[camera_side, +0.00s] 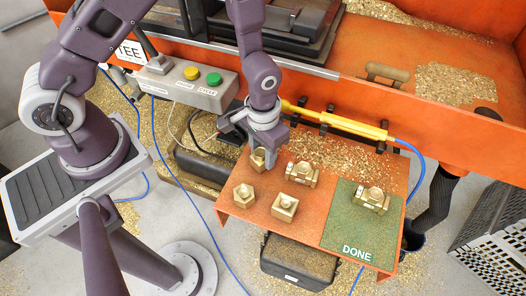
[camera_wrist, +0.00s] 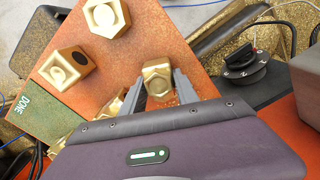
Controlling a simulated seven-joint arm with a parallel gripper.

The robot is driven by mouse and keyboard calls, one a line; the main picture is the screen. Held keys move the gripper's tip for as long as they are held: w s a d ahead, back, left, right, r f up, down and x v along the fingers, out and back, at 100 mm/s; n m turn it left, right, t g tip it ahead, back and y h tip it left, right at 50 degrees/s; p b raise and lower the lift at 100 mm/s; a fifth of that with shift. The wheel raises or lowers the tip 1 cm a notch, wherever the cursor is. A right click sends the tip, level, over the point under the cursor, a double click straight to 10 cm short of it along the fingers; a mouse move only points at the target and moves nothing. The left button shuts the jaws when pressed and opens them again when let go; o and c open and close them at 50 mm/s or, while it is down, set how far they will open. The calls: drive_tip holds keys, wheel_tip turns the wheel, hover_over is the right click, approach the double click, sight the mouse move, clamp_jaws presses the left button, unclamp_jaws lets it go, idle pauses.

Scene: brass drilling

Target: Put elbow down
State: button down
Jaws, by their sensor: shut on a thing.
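My gripper (camera_side: 268,150) points down over the orange tray (camera_side: 237,213), near its back left edge. It is shut on a brass elbow (camera_side: 257,160). The green DONE area (camera_side: 345,232) lies at the tray's right side and holds a brass tee-shaped fitting (camera_side: 372,199).
Two brass fittings stand at the tray's front left, one (camera_side: 243,195) beside another (camera_side: 285,207). A brass tee-shaped fitting (camera_side: 302,174) lies just right of my gripper. A yellow air tool (camera_side: 340,122) hangs behind. A control box (camera_side: 190,84) is at the back left.

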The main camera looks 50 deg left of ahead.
drive_tip(key=shift+f, duration=0.1)
drive_tip(key=c, duration=0.9)
unclamp_jaws()
wheel_tip(320, 180, up, 13)
drive_tip(key=shift+f, duration=0.2)
wheel_tip(320, 180, up, 6)
drive_tip(key=t, duration=0.1)
hover_over(263, 150)
drive_tip(key=a, duration=0.2)
drive_tip(key=s+a+r+t, duration=0.2)
drive_tip(key=s+a+r, duration=0.3)
drive_tip(key=r, duration=0.4)
drive_tip(key=s+r+t, duration=0.1)
drive_tip(key=s, duration=0.2)
drive_tip(key=s+a+r, duration=0.1)
drive_tip(key=s, duration=0.2)
drive_tip(key=s+a+r+t, duration=0.1)
drive_tip(key=s+r, duration=0.1)
drive_tip(key=s, duration=0.1)
drive_tip(key=shift+a+t, duration=0.2)
drive_tip(key=shift+t, duration=0.1)
